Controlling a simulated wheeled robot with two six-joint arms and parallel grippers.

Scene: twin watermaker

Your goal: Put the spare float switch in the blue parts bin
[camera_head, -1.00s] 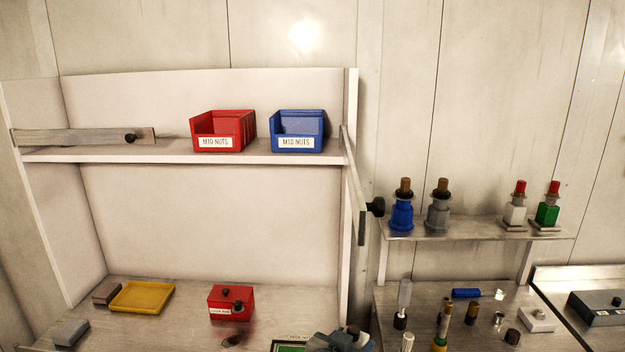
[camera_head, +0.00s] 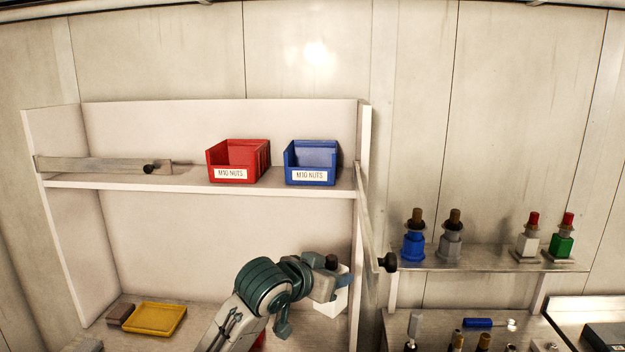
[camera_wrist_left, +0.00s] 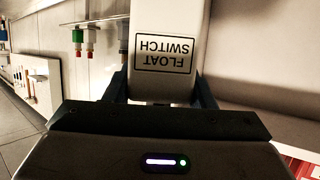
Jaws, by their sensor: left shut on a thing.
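The spare float switch is a white block labelled FLOAT SWITCH (camera_wrist_left: 165,30), held between the two fingers of my left gripper (camera_wrist_left: 162,88) in the left wrist view. In the head view my left gripper (camera_head: 327,284) is below the upper shelf, near the right side panel, with the white block (camera_head: 332,304) partly hidden by it. The blue parts bin (camera_head: 310,177) stands on that shelf at its right end, above the gripper and apart from it. Its front label reads M10 NUTS, and its front faces me. My right gripper is not in view.
A red bin (camera_head: 237,174) with the same label stands left of the blue one. The shelf edge (camera_head: 130,184) lies between gripper and bins. A metal bar with a black knob (camera_head: 389,262) juts out at the right. A yellow tray (camera_head: 156,319) lies below.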

